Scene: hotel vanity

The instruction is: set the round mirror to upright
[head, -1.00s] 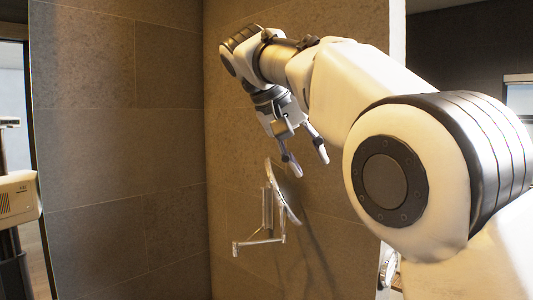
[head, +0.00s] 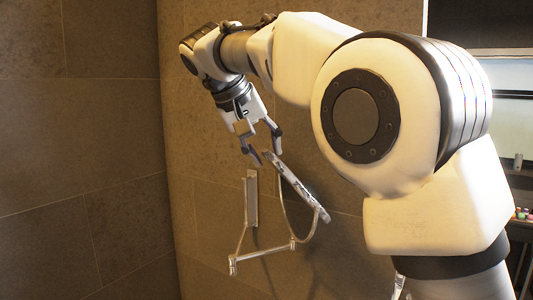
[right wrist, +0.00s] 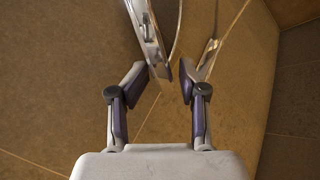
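The round mirror (head: 303,189) shows nearly edge-on in the head view, tilted with its top toward the left and its bottom toward the right. A curved metal fork and hinged arm (head: 262,250) join it to a wall plate (head: 251,199). My right gripper (head: 264,158) points down at the mirror's upper edge. In the right wrist view its two fingers (right wrist: 166,78) are apart, with the mirror's rim (right wrist: 150,38) reaching down to the gap between the fingertips. I cannot tell whether either finger touches it. My left gripper is not in view.
The tiled wall (head: 205,215) stands right behind the mirror, and meets another tiled wall (head: 100,130) at a corner on the left. At the right edge, small colourful items (head: 522,214) sit on a dark surface. The space left of the mirror is clear.

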